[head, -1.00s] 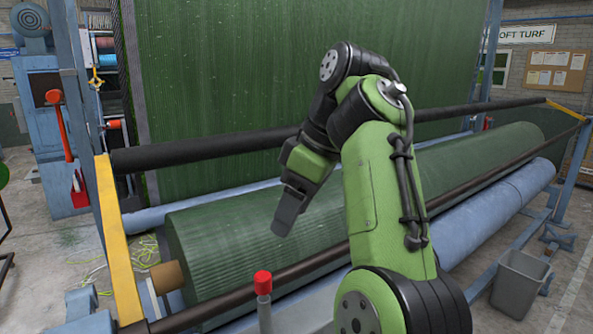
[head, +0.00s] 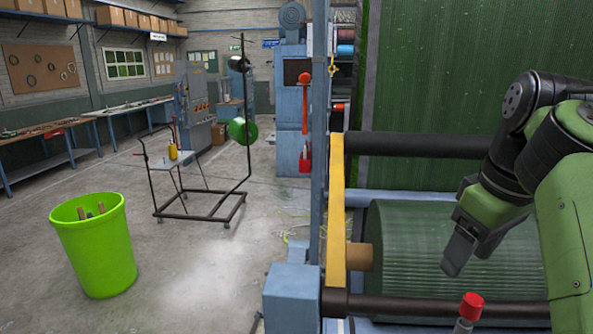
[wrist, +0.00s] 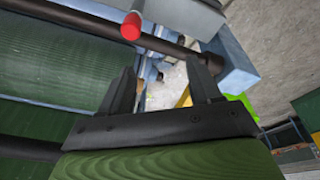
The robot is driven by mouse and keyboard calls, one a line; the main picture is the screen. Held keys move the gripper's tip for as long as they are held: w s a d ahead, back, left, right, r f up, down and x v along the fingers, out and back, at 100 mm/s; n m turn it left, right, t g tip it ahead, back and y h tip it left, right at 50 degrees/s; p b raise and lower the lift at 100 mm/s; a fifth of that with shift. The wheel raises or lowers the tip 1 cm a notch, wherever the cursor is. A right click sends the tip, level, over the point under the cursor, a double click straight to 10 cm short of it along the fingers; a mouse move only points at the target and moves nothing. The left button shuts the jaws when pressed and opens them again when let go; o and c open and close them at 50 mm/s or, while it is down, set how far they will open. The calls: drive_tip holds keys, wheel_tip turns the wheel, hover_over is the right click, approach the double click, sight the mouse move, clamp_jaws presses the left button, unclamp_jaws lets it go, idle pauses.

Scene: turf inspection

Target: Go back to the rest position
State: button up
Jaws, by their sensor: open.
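My gripper (head: 457,262) hangs at the right of the head view, over the green turf roll (head: 400,290) and to the right of the yellow frame bar. In the wrist view its two dark fingers (wrist: 165,88) stand apart with nothing between them. My green and black arm folds down from the right edge of the head view. A red-capped post (head: 470,306) stands in front of the gripper, and its red cap also shows at the top of the wrist view (wrist: 131,27).
The yellow bar (head: 336,215) and blue frame (head: 291,297) edge the machine, with a black roller (head: 420,146) across it. A bright green bin (head: 93,245) and a black wheeled stand (head: 205,205) are on the left floor. Open concrete lies between them and the machine.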

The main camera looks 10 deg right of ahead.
drive_tip(key=w+a+f+h+b, duration=0.2)
drive_tip(key=a+f, duration=0.6)
drive_tip(key=a, duration=0.1)
drive_tip(key=s+a+f+m+t+y+b, duration=0.1)
drive_tip(key=s+a+f+b, duration=0.1)
drive_tip(key=s+f, duration=0.4)
drive_tip(key=s+a+f+m+t+b, duration=0.2)
drive_tip(key=s+a+f, duration=0.2)
drive_tip(key=f, duration=0.8)
drive_tip(key=shift+s+a+f+y, duration=0.4)
drive_tip(key=shift+s, duration=0.85)
drive_tip(key=shift+a, duration=0.1)
